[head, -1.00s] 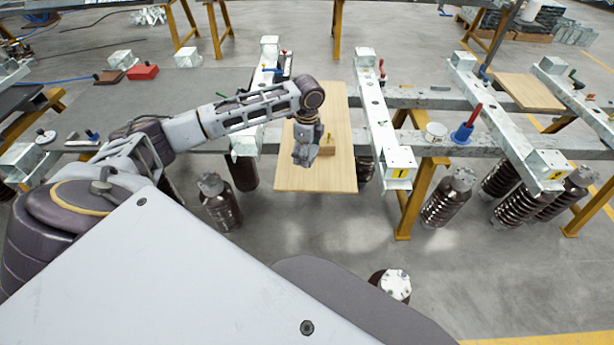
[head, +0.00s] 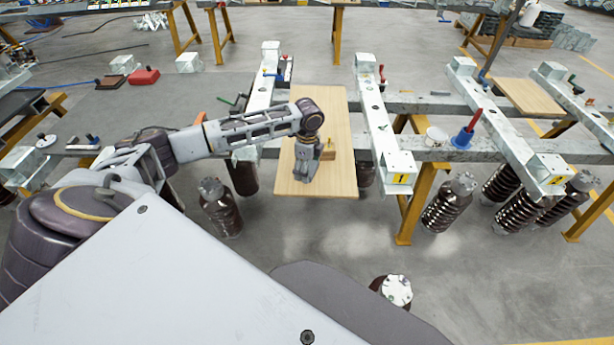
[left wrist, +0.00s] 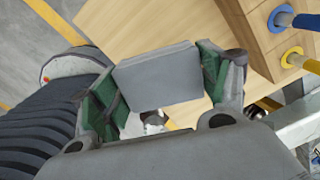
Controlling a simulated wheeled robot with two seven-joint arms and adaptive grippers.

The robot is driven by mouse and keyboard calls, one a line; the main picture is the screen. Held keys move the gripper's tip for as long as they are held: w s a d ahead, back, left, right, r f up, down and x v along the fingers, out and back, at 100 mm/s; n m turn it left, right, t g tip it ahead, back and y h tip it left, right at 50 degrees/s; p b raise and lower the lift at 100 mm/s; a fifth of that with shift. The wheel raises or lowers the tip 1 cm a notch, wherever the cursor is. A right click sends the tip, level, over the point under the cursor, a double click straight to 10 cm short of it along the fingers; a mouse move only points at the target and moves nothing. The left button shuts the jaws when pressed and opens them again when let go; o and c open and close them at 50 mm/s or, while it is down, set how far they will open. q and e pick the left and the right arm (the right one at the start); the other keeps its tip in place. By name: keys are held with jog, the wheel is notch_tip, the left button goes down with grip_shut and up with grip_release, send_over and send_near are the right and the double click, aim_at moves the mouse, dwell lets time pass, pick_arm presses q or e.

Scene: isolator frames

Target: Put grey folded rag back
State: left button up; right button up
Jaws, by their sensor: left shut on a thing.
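The grey folded rag (left wrist: 157,77) is a flat grey block between the green-padded fingers of my left gripper (left wrist: 158,85) in the left wrist view. The gripper is shut on it, over a light wooden board. In the head view my left gripper (head: 305,176) is low over the front part of the wooden board (head: 334,120). The rag cannot be made out there, and I cannot tell whether it touches the board. My right gripper is not in view.
A small wooden block (head: 328,149) with holes stands beside the gripper; tools with blue and yellow collars (left wrist: 285,20) stick out of it in the wrist view. Metal beams (head: 378,120) flank the board.

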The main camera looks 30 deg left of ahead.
pick_arm(q)
notch_tip(320, 180, down, 4)
jog(key=shift+f, duration=0.2)
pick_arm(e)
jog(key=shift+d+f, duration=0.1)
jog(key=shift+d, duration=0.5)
pick_arm(q)
jog(key=shift+f, duration=0.1)
